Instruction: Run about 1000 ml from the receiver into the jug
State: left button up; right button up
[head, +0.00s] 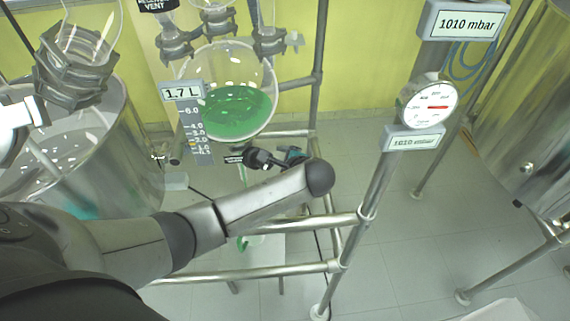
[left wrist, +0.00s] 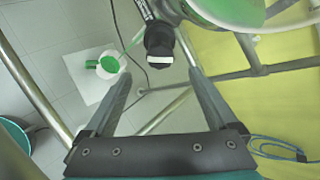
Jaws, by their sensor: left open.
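The receiver (head: 237,100) is a round glass flask with green liquid in its lower part; its label (head: 183,92) reads 1.7 L. A black valve handle (left wrist: 160,42) sits at its outlet, under the flask. My left gripper (left wrist: 158,76) is open and empty, with the handle just beyond and between its fingertips. In the head view my own arm partly hides this gripper (head: 278,160). The jug (left wrist: 107,66) stands on a white plate below and holds green liquid. A thin greenish line runs from the outlet toward the jug. My right gripper is out of view.
Steel frame rails (head: 290,225) surround the receiver and cross in front of the jug. A steel vessel (head: 90,150) stands at left, another (head: 525,110) at right. A pressure gauge (head: 430,104) is on the post. Floor between is free.

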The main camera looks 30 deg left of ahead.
pick_arm(q)
jog(key=v, duration=0.5)
jog(key=shift+s+d+r, duration=0.15)
jog(key=shift+d+r, duration=0.05)
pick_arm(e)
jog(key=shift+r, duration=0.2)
